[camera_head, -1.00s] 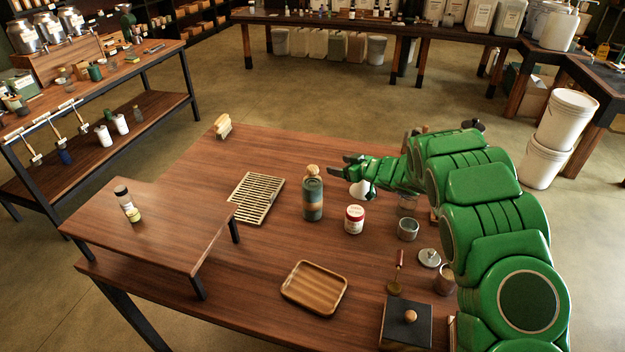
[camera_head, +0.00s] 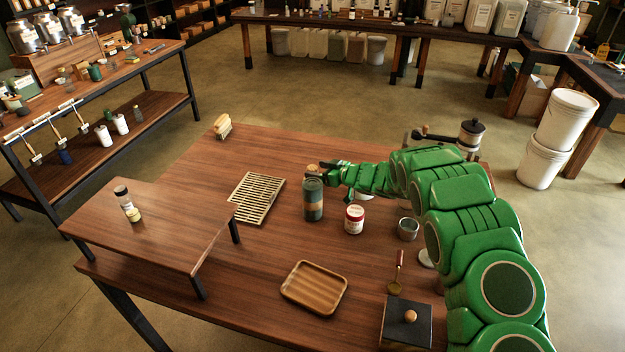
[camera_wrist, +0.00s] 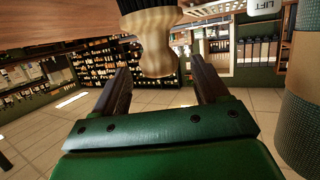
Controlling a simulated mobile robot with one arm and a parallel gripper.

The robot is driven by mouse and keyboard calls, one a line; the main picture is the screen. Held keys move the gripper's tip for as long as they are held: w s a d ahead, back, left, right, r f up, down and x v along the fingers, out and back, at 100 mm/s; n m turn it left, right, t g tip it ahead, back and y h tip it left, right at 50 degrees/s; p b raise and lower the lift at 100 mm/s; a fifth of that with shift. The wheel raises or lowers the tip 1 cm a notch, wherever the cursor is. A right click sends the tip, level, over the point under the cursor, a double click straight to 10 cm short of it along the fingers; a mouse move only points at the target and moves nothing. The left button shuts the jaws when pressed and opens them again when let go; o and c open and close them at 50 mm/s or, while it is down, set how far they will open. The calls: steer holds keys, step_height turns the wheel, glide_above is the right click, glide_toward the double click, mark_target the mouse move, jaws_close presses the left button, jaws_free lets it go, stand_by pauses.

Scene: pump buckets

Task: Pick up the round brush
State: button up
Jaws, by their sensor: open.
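The round brush has a turned wooden handle (camera_wrist: 157,42) and black bristles, cut off by the top edge of the wrist view. In the head view only its wooden top (camera_head: 312,169) shows, behind the green-and-tan canister (camera_head: 313,200), which hides the rest. My gripper (camera_head: 325,172) is open just right of the brush and behind the canister. In the wrist view the two dark fingers (camera_wrist: 160,68) stand apart with the handle's end between or just ahead of their tips. Whether either finger touches it, I cannot tell.
The canister (camera_wrist: 305,105) stands close along the right of the wrist view. A red-and-white jar (camera_head: 354,219), a metal cup (camera_head: 408,229) and a slatted rack (camera_head: 256,198) are nearby. A block brush (camera_head: 222,126) lies at the back left. Bare tabletop lies behind the rack.

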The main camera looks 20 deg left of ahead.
steer(key=shift+x, duration=1.65)
steer(key=shift+c, duration=0.3)
steer(key=c, duration=1)
